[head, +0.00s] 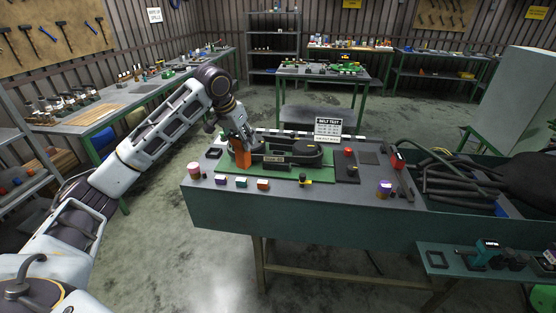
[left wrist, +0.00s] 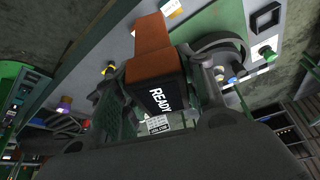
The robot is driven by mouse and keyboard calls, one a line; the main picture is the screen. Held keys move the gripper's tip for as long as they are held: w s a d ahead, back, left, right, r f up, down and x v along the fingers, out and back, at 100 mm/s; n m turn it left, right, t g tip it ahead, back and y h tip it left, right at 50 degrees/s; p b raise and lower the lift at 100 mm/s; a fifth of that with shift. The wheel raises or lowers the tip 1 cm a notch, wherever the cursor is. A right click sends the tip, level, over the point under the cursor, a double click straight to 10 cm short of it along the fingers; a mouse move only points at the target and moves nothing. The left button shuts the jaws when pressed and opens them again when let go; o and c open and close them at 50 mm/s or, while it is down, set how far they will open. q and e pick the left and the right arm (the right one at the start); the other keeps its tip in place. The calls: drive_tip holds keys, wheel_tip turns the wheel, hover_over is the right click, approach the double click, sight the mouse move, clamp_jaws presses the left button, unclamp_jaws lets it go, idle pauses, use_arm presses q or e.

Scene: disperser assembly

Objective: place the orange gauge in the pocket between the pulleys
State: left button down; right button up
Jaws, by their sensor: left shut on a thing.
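The orange gauge (head: 243,159) is held upright by my left gripper (head: 239,139) at the left end of the belt rig on the green board (head: 318,175). In the left wrist view the orange gauge (left wrist: 152,66) sits between the fingers, and its dark face reads READY. A large dark pulley (head: 306,152) shows to the right of the gauge. A round pulley (left wrist: 218,46) also shows beside the gauge in the left wrist view. I cannot tell whether the gauge touches the board; the pocket is not clearly visible. My right gripper is not in view.
Small coloured blocks (head: 241,182) line the bench's front edge (head: 285,188). A BELT TEST sign (head: 328,129) stands behind the rig. A bin of dark hoses (head: 455,185) lies farther right.

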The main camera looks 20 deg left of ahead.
sight(240, 150)
use_arm(q)
drive_tip(key=s+m, duration=0.1)
drive_tip(key=m+h, duration=0.1)
drive_tip(key=s+m, duration=0.1)
drive_tip(key=m, duration=0.1)
drive_tip(key=shift+s+d+f, duration=0.3)
drive_tip(key=s+m, duration=0.1)
drive_tip(key=m, duration=0.1)
drive_tip(key=s+d+m+g+h, duration=0.1)
drive_tip(key=m, duration=0.1)
drive_tip(key=shift+d+f+h, duration=0.2)
drive_tip(key=shift+h, duration=0.1)
drive_tip(key=m, duration=0.1)
drive_tip(key=s+d+m+g, duration=0.1)
drive_tip(key=m, duration=0.1)
drive_tip(key=shift+s+h, duration=0.2)
drive_tip(key=shift+h, duration=0.2)
drive_tip(key=shift+m+g, duration=0.3)
drive_tip(key=shift+m, duration=0.1)
drive_tip(key=shift+w+m, duration=0.15)
drive_tip(key=shift+m, duration=0.45)
